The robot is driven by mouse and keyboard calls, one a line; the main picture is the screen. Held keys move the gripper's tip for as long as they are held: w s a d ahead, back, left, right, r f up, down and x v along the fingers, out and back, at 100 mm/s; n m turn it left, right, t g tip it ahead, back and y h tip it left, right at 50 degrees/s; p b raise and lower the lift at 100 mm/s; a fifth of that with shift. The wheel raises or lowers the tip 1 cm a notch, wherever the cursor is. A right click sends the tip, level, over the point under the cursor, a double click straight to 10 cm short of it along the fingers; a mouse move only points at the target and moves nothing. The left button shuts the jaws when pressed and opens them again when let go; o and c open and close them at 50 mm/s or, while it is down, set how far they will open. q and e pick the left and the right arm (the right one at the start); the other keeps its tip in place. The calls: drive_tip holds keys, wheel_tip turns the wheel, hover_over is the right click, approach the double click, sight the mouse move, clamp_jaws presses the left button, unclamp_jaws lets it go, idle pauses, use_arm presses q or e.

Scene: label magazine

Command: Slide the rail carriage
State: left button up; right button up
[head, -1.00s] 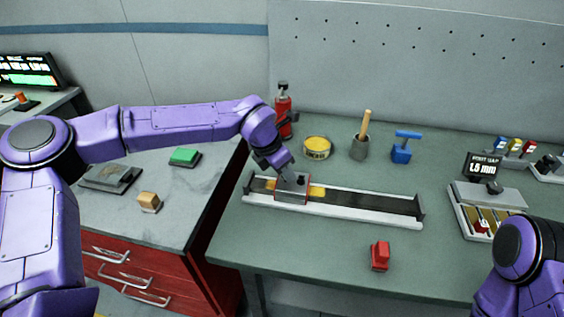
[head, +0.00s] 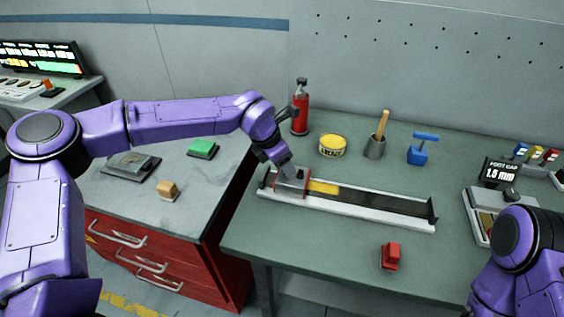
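The rail (head: 380,218) is a long pale track with a dark channel and a small upright stop at each end, lying across the green bench. The rail carriage (head: 302,190), a grey block with red edges, sits on it near the left end. A yellow patch (head: 324,188) shows in the channel just right of the carriage. My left gripper (head: 287,174) reaches down from above onto the top of the carriage. Its fingertips are too small and partly hidden to tell whether they are closed on it. My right arm shows at the lower right, its gripper out of view.
Behind the rail stand a red bottle (head: 301,108), a yellow tin (head: 332,146), a grey pot with a wooden handle (head: 375,147) and a blue tool (head: 419,152). A red block (head: 391,256) lies in front. A "1.5 mm" display (head: 500,173) stands at right.

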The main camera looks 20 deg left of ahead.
use_arm(q)
drive_tip(key=b+v, duration=0.2)
drive_tip(key=v, duration=0.8)
drive_tip(key=shift+r, duration=0.25)
drive_tip(key=shift+s+a, duration=0.1)
drive_tip(key=shift+s, duration=0.05)
